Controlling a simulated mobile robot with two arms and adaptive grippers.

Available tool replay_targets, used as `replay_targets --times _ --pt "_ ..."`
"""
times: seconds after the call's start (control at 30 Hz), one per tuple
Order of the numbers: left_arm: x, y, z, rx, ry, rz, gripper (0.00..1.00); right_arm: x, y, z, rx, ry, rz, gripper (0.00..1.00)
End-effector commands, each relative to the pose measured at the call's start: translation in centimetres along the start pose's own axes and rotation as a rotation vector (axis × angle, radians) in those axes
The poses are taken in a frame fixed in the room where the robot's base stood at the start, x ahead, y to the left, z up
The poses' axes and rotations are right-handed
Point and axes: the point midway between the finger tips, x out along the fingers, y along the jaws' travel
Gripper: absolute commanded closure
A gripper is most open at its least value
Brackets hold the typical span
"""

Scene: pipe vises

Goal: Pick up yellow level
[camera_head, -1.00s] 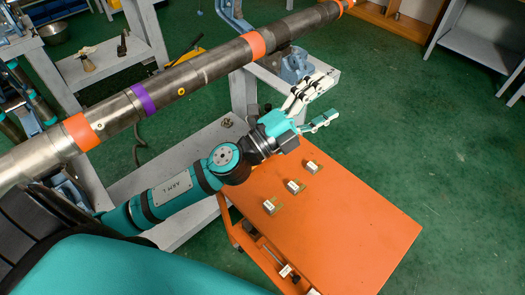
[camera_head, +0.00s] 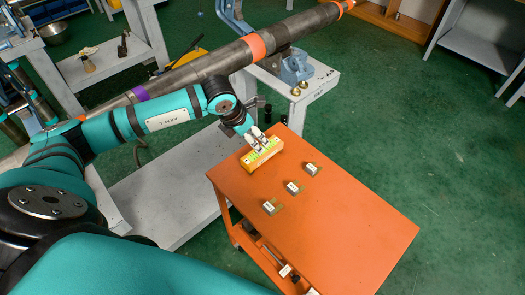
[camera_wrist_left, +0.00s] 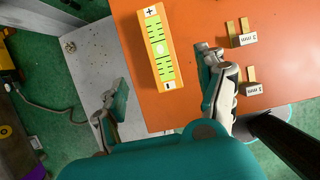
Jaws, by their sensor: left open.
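The yellow level (camera_head: 263,155), a block with a bright green face, lies at the far left corner of the orange cart top (camera_head: 340,225). In the left wrist view the level (camera_wrist_left: 158,48) shows plus and minus marks at its ends. My left gripper (camera_head: 260,141) is just above the level in the head view and overlaps it. In the wrist view my left gripper (camera_wrist_left: 165,92) is open, its two fingers apart, one on each side of the level's line. Whether a finger touches it I cannot tell. My right gripper is not in view.
Several small labelled blocks, one of them a grey block (camera_head: 292,187), stand in a row on the cart beside the level. A long steel pipe (camera_head: 215,65) runs above a grey bench (camera_head: 165,185). Green floor lies right of the cart.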

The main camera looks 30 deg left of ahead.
Motion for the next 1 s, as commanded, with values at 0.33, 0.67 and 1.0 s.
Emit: replay_targets --times 0.33,0.67,1.0 --pt "6.3 -0.2 0.1 -0.001 0.0 -0.004 0.27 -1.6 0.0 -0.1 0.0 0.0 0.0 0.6" --pt "9.2 -0.2 -0.1 -0.001 0.002 -0.005 0.27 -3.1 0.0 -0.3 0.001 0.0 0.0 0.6" --pt "12.3 -0.2 -0.1 0.001 -0.002 -0.004 0.27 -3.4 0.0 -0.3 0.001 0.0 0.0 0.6"
